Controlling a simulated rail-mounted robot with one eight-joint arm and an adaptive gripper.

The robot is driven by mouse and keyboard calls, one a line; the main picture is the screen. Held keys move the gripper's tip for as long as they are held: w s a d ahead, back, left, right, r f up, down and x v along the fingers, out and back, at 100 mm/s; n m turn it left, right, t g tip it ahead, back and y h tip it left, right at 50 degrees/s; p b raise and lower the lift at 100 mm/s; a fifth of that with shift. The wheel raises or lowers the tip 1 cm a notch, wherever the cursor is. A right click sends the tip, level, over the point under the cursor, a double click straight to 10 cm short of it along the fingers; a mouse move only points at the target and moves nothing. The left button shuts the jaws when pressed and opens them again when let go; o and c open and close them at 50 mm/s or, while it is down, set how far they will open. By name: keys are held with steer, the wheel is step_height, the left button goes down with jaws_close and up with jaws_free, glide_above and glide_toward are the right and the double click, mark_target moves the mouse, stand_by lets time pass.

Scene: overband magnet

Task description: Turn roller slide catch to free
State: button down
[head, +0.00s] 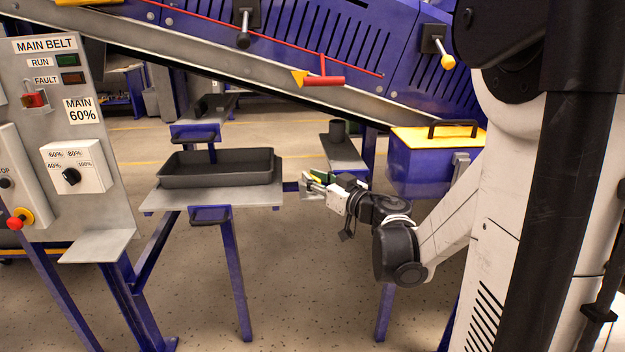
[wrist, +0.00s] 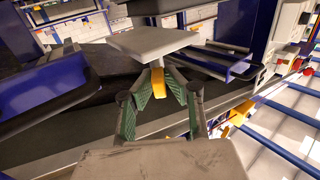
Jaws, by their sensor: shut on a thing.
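In the wrist view, the green-padded fingers of my gripper (wrist: 158,78) close around a yellow piece (wrist: 158,92), which looks like the grip of the roller slide catch. A flat grey plate (wrist: 150,43) lies just beyond the fingertips there. The rest of the catch is hidden by the fingers and this plate. In the head view the catch cannot be made out, and its free or locked position cannot be read.
A black tray (head: 216,180) stands on the grey shelf (head: 160,200) left of my gripper. A blue box with a yellow lid (head: 425,137) is to the upper right. The sloping blue conveyor (head: 300,35) runs overhead. A control panel (head: 75,130) stands at far left.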

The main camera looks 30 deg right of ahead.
steer(key=shift+d+n+g+y, duration=0.15)
steer(key=shift+n+g+y, duration=0.65)
steer(key=shift+n+y, duration=1.15)
steer(key=shift+y, duration=0.65)
steer(key=c, duration=1.8)
jaws_free()
steer(key=v, duration=1.2)
steer(key=shift+r, duration=0.15)
